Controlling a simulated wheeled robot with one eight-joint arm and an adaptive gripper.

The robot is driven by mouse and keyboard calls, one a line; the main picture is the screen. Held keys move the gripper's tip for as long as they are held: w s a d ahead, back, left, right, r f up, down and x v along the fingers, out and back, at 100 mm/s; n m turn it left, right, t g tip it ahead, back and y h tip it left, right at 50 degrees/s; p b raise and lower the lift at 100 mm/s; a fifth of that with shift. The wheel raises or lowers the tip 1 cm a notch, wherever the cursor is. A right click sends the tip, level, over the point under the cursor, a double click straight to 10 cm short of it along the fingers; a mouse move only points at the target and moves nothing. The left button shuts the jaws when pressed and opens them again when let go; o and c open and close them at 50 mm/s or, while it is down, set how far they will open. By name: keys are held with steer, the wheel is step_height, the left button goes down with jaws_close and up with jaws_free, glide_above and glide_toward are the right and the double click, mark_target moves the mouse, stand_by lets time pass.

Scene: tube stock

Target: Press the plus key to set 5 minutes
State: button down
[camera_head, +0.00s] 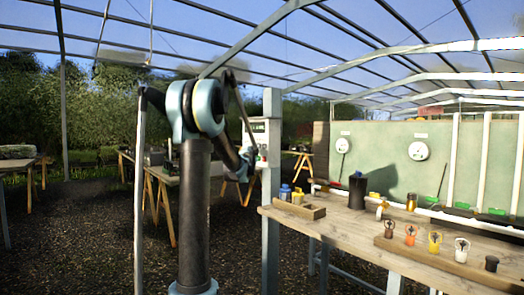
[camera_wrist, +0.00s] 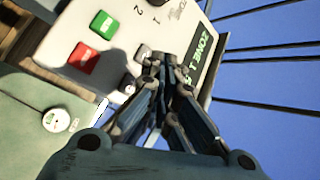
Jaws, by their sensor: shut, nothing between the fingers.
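A pale control box (camera_head: 265,140) is fixed to a post in the head view. In the wrist view its panel (camera_wrist: 120,55) shows tilted, with a green key (camera_wrist: 103,25), a red key (camera_wrist: 83,58), a grey key (camera_wrist: 143,52) and a dark display (camera_wrist: 197,64) with green text reading "ZONE 1". I cannot tell which key is the plus key. My gripper (camera_wrist: 161,60) is shut and empty, its tips over the panel between the grey key and the display. They hide part of the panel, and contact cannot be told. In the head view my gripper (camera_head: 244,168) is at the box's lower left.
A wooden bench (camera_head: 345,225) to the right bears a black cylinder (camera_head: 357,191), a small tray (camera_head: 299,209) and a rack (camera_head: 440,256) of small pots. The blue-grey post (camera_head: 271,230) stands below the box. A round white dial (camera_wrist: 56,120) shows in the wrist view.

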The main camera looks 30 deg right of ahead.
steer(key=shift+a, duration=1.15)
steer(key=a+f+n+g+y, duration=0.1)
steer(key=a+f+n+y, duration=0.15)
steer(key=a, duration=0.55)
steer(key=a+f+n+y, duration=0.2)
steer(key=a+f+y, duration=0.15)
steer(key=a, duration=0.45)
steer(key=s+a+f+n+g+y, duration=0.2)
steer(key=s+a+f+n, duration=0.1)
steer(key=s+a+f, duration=0.4)
steer(key=s+a+f+n+g+y, duration=0.1)
steer(key=s+a+f+n+y, duration=0.2)
steer(key=a, duration=0.7)
steer(key=s+a+f+n+g+y, duration=0.1)
steer(key=s+a+f+n+g, duration=0.2)
steer(key=s, duration=0.7)
steer(key=s+a+f+n+g, duration=0.3)
steer(key=s+a+f, duration=0.5)
steer(key=s+f, duration=0.3)
steer(key=s+a+f+n+g+y, duration=0.1)
steer(key=s+a+f+n+g, duration=0.2)
steer(key=s+a+f, duration=0.3)
steer(key=s+f, duration=0.3)
steer(key=s, duration=0.2)
steer(key=shift+y, duration=0.3)
steer(key=shift+n, duration=0.25)
